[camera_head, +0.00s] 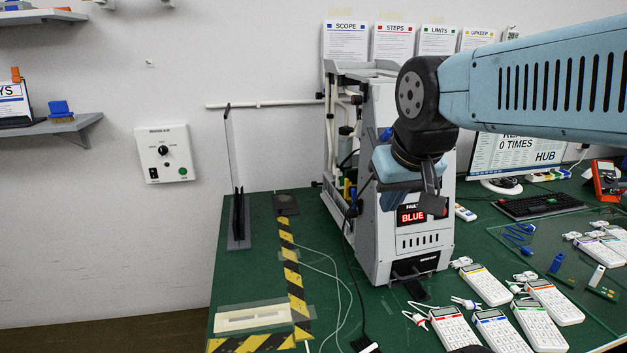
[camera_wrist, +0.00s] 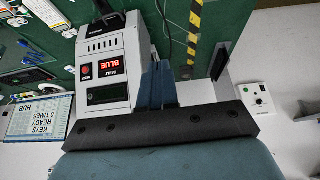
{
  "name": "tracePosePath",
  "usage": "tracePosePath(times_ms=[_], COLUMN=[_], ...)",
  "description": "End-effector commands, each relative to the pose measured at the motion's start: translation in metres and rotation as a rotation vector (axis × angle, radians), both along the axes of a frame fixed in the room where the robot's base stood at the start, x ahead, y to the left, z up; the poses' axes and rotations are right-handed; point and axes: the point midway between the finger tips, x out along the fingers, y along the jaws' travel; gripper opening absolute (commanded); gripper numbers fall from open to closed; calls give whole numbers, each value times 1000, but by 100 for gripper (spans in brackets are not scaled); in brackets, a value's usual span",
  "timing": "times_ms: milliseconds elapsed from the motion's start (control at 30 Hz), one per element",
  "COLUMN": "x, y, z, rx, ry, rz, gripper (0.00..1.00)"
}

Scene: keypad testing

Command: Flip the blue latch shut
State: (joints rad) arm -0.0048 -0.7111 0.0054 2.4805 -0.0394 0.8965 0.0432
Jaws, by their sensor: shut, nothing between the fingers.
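The grey test machine (camera_head: 408,240) stands on the green bench with a red display (camera_head: 422,213) reading "BLUE" under the word FAULT. A small blue part (camera_head: 386,133), which may be the blue latch, shows on its upper side beside my arm. I cannot tell its position, and my arm hides part of the machine there. My gripper (camera_head: 433,205) is shut and empty, in front of the machine's face near the display in the head view. In the wrist view the machine (camera_wrist: 103,62) is upside down beside my gripper (camera_wrist: 158,68); I cannot make out a latch there.
Several white keypads (camera_head: 485,285) with cables lie on the bench at right. A monitor (camera_head: 520,153) and black keyboard (camera_head: 540,205) stand behind them. A clear upright panel (camera_head: 235,170) stands at left. Striped tape (camera_head: 293,275) and thin cables run along the bench's left part.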

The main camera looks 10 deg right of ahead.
Motion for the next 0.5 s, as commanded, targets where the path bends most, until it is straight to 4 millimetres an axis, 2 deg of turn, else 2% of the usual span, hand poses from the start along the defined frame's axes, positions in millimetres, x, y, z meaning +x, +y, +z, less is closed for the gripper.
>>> tracePosePath(times_ms=[500], x=[125], y=[-14], z=[-8], rx=[-207], ry=[84], rz=[-125], gripper=[0])
